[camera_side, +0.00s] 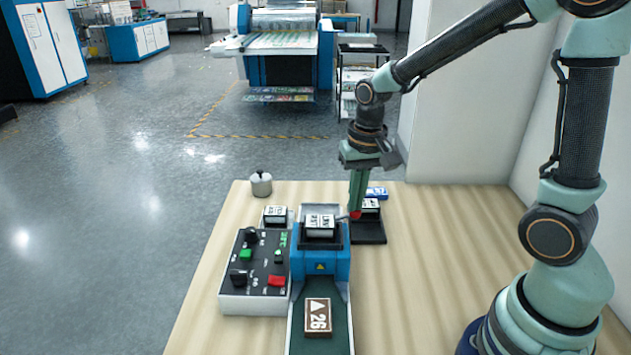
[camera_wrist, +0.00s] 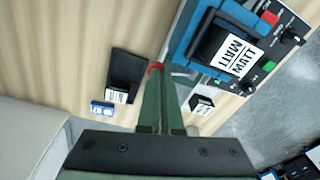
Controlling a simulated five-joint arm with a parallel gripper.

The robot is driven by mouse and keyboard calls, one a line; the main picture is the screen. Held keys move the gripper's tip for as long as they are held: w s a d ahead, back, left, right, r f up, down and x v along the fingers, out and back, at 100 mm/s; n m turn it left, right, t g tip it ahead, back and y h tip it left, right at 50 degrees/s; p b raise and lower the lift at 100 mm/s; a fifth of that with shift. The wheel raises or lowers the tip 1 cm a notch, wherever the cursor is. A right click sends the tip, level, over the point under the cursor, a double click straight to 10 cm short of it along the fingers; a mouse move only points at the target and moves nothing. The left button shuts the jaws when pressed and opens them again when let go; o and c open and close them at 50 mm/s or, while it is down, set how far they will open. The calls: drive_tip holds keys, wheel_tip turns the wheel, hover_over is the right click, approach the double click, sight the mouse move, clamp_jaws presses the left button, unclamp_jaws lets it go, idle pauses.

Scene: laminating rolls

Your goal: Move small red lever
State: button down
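The small red lever shows as a red knob (camera_side: 355,214) at the right side of the blue laminating machine (camera_side: 322,262) in the side view. In the wrist view the red knob (camera_wrist: 156,67) is at the tips of my fingers, beside the machine. My gripper (camera_side: 355,210) points down, its green fingers close together, with the tips at the knob. In the wrist view the gripper (camera_wrist: 162,76) looks shut, with the knob at the left finger's tip rather than clearly between the fingers. Whether they touch is unclear. The lever's stem is hidden.
A control box (camera_side: 255,298) with black knobs, green buttons and a red button is left of the machine. A black tray (camera_side: 370,237) is at its right. A labelled block (camera_side: 318,318) lies on the front belt. A metal weight (camera_side: 261,184) stands back left. The table's right front is clear.

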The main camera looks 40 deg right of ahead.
drive_tip(key=shift+f, duration=1.05)
drive_tip(key=s, duration=0.1)
drive_tip(key=s+a+r, duration=0.1)
drive_tip(key=shift+s+a, duration=0.25)
drive_tip(key=shift+s, duration=0.05)
wheel_tip(320, 180, up, 12)
drive_tip(key=s, duration=0.1)
drive_tip(key=shift+s, duration=0.1)
